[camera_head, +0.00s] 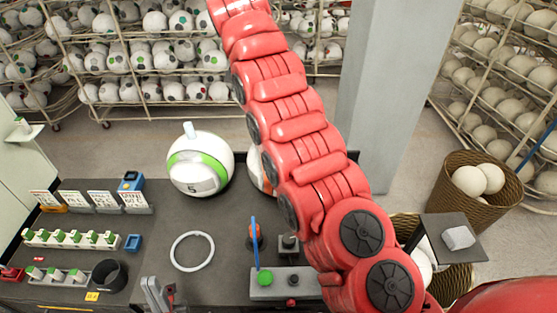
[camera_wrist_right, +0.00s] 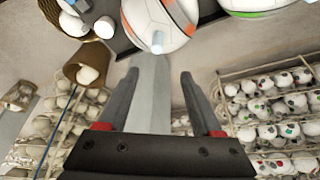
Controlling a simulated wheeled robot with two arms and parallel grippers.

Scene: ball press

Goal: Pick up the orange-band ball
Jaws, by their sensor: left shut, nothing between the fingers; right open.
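The orange-band ball (camera_head: 255,168) stands on the dark table, mostly hidden behind my red right arm in the head view. In the right wrist view the orange-band ball (camera_wrist_right: 160,18) is at the top centre, with a pale peg on it. My right gripper (camera_wrist_right: 158,78) is open and empty, its fingertips apart from the ball and pointing towards it. The right gripper is outside the head view. My left gripper (camera_head: 160,294) is shut and empty at the front of the table, at the bottom edge of the head view.
A green-band ball (camera_head: 200,164) stands left of the orange-band ball. A white ring (camera_head: 192,251) lies on the table. A grey button box (camera_head: 284,284) is at the front. Label cards, small racks and a black cup (camera_head: 109,275) fill the left side. A wicker basket (camera_head: 478,192) stands right.

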